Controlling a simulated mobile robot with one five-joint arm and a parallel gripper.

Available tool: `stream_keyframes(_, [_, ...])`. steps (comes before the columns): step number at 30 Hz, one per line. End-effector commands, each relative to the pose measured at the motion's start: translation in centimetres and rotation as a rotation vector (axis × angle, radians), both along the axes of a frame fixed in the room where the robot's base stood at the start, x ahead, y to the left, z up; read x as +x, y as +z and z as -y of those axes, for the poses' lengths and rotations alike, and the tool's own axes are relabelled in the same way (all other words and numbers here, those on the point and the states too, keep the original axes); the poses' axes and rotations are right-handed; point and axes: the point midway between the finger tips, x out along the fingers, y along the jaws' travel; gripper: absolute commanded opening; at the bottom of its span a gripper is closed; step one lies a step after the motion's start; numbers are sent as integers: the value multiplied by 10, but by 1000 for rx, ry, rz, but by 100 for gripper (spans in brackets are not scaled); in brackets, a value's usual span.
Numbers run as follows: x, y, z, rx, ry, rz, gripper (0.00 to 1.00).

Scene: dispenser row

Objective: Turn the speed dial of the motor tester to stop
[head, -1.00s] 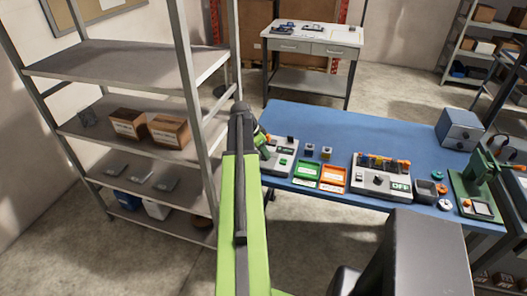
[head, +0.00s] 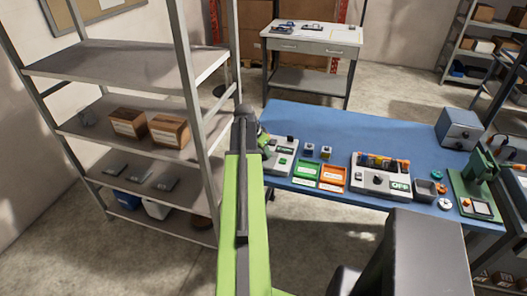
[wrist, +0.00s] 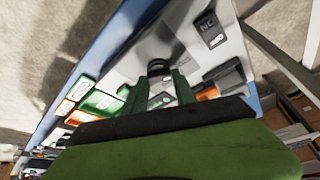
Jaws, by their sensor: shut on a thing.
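The motor tester appears to be the pale grey box (head: 286,147) at the left end of the blue table, with green and dark parts on top. My gripper (head: 265,142) is at its left side in the head view, partly hidden by my own arm. In the wrist view, the box's pale top (wrist: 130,60) fills the middle. My gripper (wrist: 160,84) reaches over it with its two green fingers shut on a dark round dial (wrist: 158,68). The dial's pointer and setting cannot be made out. A small dark display (wrist: 211,30) is beside it, its text unclear.
Green (head: 307,169) and orange (head: 333,175) trays lie right of the box. A second grey device with a dark knob and an "OFF" sign (head: 400,185) stands further right. A metal shelf (head: 130,130) stands close on the left. The back of the blue table (head: 350,122) is clear.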

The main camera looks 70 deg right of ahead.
Motion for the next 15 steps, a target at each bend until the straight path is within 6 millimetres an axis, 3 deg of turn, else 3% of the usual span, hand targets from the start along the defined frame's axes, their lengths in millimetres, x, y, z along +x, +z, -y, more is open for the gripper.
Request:
stream_keyframes(1, [0,0,-1,2,1,-1,37])
stream_keyframes(5, [0,0,0,1,1,-1,54])
stream_keyframes(15, [0,2,-1,1,1,-1,55])
